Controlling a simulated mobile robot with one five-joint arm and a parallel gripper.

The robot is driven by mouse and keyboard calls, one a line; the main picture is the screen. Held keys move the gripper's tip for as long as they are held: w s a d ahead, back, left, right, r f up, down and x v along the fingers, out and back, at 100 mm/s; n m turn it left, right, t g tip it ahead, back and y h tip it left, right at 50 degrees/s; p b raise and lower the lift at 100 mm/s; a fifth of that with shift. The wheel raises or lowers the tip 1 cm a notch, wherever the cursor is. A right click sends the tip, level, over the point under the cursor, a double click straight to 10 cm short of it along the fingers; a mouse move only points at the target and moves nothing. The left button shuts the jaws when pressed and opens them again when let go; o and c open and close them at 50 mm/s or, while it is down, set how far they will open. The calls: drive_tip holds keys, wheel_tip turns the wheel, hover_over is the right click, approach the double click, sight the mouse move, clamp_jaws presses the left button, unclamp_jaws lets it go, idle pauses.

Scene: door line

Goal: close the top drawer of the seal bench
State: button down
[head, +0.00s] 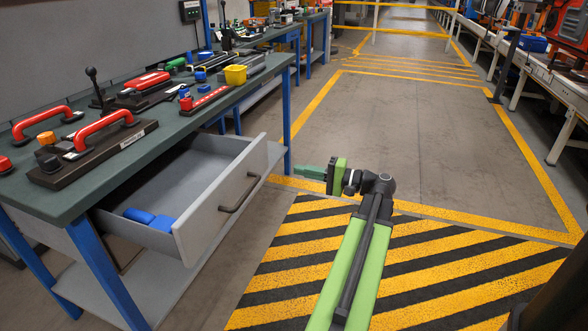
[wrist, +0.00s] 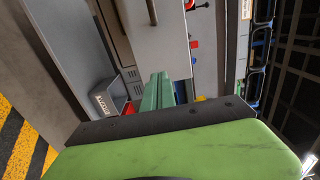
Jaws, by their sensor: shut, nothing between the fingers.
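The seal bench (head: 70,190) has a dark green top and blue legs, on the left in the head view. Its grey top drawer (head: 165,215) is pulled well out, with blue objects (head: 148,217) inside. A dark bar handle (head: 240,193) is on the drawer's front panel (head: 205,215). My gripper (head: 302,171) is shut and empty, its green fingers pointing left. It appears to the right of the drawer front and apart from it.
A grey lower shelf (head: 170,285) lies under the drawer. Striped floor (head: 400,270) and an open aisle (head: 410,130) are to the right. A conveyor line (head: 560,90) runs along the far right.

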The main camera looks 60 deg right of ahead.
sight(260, 162)
drive_tip(key=x, duration=1.1)
drive_tip(key=shift+w+d, duration=0.1)
